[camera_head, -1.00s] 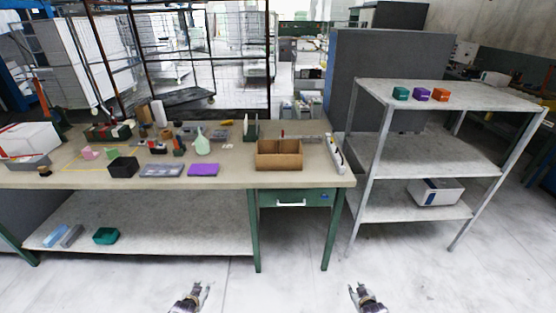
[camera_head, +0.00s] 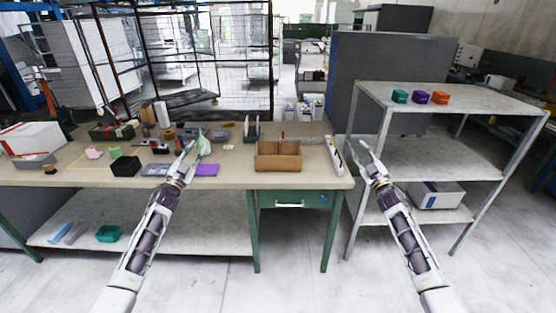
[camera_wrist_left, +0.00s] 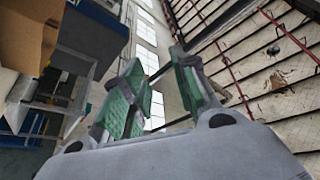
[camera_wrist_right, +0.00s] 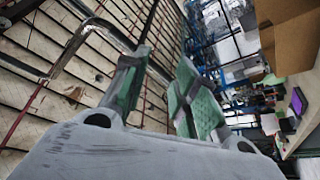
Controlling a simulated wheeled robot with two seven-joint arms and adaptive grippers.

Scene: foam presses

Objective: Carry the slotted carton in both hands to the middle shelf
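The brown slotted carton (camera_head: 278,163) sits upright and open-topped on the workbench, right of its middle. A brown surface, likely the carton, shows at the upper left of the left wrist view (camera_wrist_left: 28,35) and the upper right of the right wrist view (camera_wrist_right: 292,38). My left gripper (camera_head: 189,151) is open and empty, left of the carton in the head view. My right gripper (camera_head: 366,152) is open and empty, right of the carton and in front of the rack. The middle shelf (camera_head: 440,157) of the grey rack is bare where visible.
The workbench (camera_head: 232,173) holds several small items on its left half, including a purple block (camera_head: 207,170). A long white-and-dark object (camera_head: 335,156) lies right of the carton. Coloured blocks (camera_head: 421,97) stand on the top shelf; a white box (camera_head: 440,196) is on the bottom shelf.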

